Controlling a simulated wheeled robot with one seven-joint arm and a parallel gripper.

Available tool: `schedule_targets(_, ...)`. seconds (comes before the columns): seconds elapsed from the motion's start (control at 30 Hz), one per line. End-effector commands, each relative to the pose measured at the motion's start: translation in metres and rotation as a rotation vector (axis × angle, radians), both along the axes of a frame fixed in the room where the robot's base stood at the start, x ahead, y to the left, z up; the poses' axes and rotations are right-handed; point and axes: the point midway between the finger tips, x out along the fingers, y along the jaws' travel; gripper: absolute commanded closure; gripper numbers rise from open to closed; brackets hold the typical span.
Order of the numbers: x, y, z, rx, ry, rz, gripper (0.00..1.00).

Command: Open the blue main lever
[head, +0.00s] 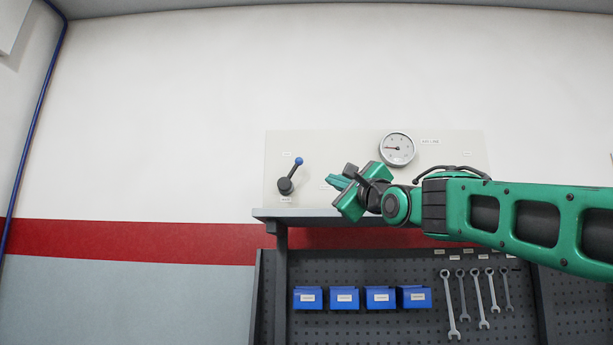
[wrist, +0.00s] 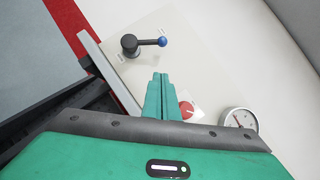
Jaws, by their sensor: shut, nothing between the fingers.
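The blue main lever has a black hub (head: 285,186) and a dark arm ending in a blue ball knob (head: 299,161). In the head view it points up, leaning a little right. In the wrist view the lever's hub (wrist: 129,44) and its blue knob (wrist: 163,41) lie beyond my fingertips. My gripper (head: 333,181) is shut and empty, to the right of the lever and apart from it. Its green fingers (wrist: 160,78) also show together in the wrist view, pointing toward the lever.
A pressure gauge (head: 397,149) sits on the pale panel (head: 340,144). A red knob (wrist: 187,109) is beside my fingers in the wrist view. A grey shelf edge (head: 266,216) runs below the panel. Blue bins (head: 308,298) and wrenches (head: 447,305) hang lower.

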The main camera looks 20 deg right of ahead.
Motion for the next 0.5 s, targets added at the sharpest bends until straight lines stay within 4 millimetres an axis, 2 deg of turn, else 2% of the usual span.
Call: schedule_targets(0.5,0.079,0.01,0.029,-0.003,0.004,-0.003,1.0)
